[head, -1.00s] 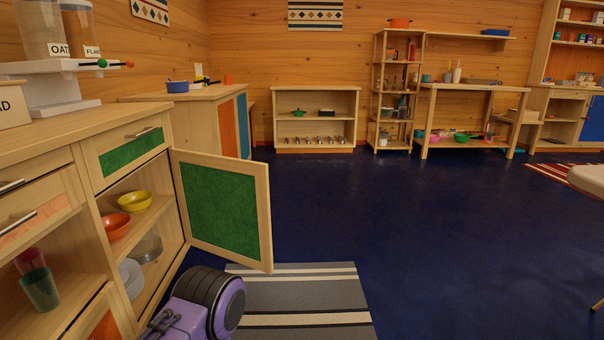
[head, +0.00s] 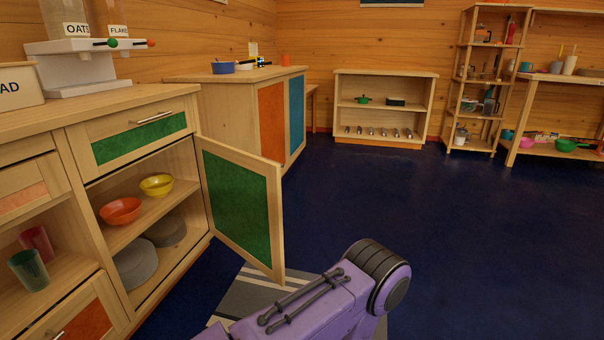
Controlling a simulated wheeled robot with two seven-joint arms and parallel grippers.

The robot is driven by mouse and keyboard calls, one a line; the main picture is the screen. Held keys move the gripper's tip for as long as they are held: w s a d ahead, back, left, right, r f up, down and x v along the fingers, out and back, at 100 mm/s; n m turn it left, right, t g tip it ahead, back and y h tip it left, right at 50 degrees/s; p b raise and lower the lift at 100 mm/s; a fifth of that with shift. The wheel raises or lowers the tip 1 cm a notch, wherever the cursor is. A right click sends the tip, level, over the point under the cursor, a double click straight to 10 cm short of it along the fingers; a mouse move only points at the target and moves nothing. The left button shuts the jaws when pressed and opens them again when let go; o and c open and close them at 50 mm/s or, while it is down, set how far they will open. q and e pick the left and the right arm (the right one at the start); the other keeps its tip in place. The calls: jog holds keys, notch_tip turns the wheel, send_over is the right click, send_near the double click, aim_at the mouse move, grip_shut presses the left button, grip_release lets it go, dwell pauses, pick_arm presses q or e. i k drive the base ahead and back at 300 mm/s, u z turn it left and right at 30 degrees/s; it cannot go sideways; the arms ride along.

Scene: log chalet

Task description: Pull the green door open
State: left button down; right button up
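The green door (head: 237,207) has a wooden frame and a green panel. It stands swung out from the lower cabinet (head: 192,236), hinged on the cabinet's right side. The compartment behind it is exposed, with an orange bowl (head: 120,211) and a yellow bowl (head: 157,185) on the upper shelf and grey plates (head: 136,263) below. A purple arm link of mine with a dark ribbed joint crosses the bottom of the view, to the right of the door's lower free edge. Neither gripper shows in the head view.
A green-fronted drawer (head: 139,138) sits shut above the compartment. A striped rug (head: 246,296) lies on the floor in front of the door. Another cabinet (head: 228,122) stands behind the door. The blue floor (head: 450,225) to the right is clear.

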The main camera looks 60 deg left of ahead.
aim_at(243, 191)
jog(key=u, duration=0.65)
jog(key=i, duration=0.95)
jog(key=u, duration=0.85)
